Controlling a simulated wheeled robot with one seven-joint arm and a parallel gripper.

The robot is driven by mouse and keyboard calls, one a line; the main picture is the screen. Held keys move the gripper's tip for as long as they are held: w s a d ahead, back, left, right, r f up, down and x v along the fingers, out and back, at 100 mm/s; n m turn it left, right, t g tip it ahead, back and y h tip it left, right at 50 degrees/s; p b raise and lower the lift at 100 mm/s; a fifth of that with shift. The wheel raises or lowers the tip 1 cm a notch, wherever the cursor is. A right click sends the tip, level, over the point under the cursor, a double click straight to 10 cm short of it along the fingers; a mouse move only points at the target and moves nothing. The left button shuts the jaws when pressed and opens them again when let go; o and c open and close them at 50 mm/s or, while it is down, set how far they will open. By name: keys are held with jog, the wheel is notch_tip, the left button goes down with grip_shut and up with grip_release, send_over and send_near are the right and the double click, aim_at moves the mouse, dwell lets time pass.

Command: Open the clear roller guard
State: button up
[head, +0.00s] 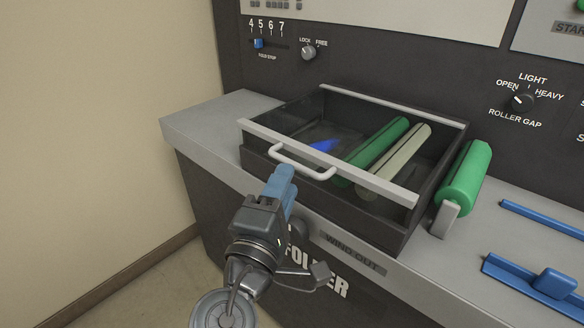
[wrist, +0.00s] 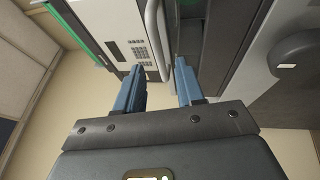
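The clear roller guard (head: 315,133) is a see-through cover with pale front and back bars. It looks to lie down over the dark roller box. Its white handle (head: 302,162) stands out from the front bar. A green roller (head: 375,148) and a cream roller (head: 402,156) show through it. My gripper (head: 284,172) has blue fingers and is in front of the guard, close to the handle in the picture. Whether it touches is unclear. In the wrist view the fingers (wrist: 160,78) are apart with nothing between them. A pale curved bar there seems to be the handle (wrist: 156,35).
A green roller end (head: 465,180) stands right of the box. Blue parts (head: 530,275) lie on the grey ledge further right. Knobs (head: 522,101) and a blue slider (head: 258,43) are on the panel behind. The floor at left is clear beside the wall.

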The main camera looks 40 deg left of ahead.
jog(key=shift+x, duration=2)
jog(key=shift+c, duration=0.3)
grip_shut()
